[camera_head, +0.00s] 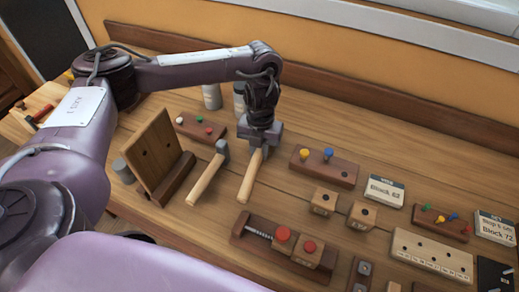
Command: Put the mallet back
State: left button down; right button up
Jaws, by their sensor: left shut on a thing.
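My left gripper (257,150) points down near the middle of the bench, shut on a tool with a pale wooden handle (249,180). The handle slants down and left from the fingers. The gripper hides the tool's head, so I cannot tell whether it is the mallet or whether it touches the bench. A second tool, with a grey head and a wooden handle (205,182), lies just left of it. My right gripper is not in view.
A peg block (323,169) with yellow and blue pegs sits right of the gripper. A wooden vise (285,245) with red knobs lies in front. Two small wooden blocks, cards and a pale holed strip (432,256) fill the right. Canisters (212,97) stand behind.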

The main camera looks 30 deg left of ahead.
pick_arm(q)
jog(key=shift+f+b, duration=0.3)
jog(key=shift+f, duration=0.15)
dwell(0.4)
jog(key=c, duration=1.2)
grip_release()
notch_tip(320, 180, up, 8)
jog(key=p, duration=0.8)
jog(key=shift+r+p, duration=0.15)
jog(key=shift+p, duration=0.15)
jog(key=shift+s, duration=0.1)
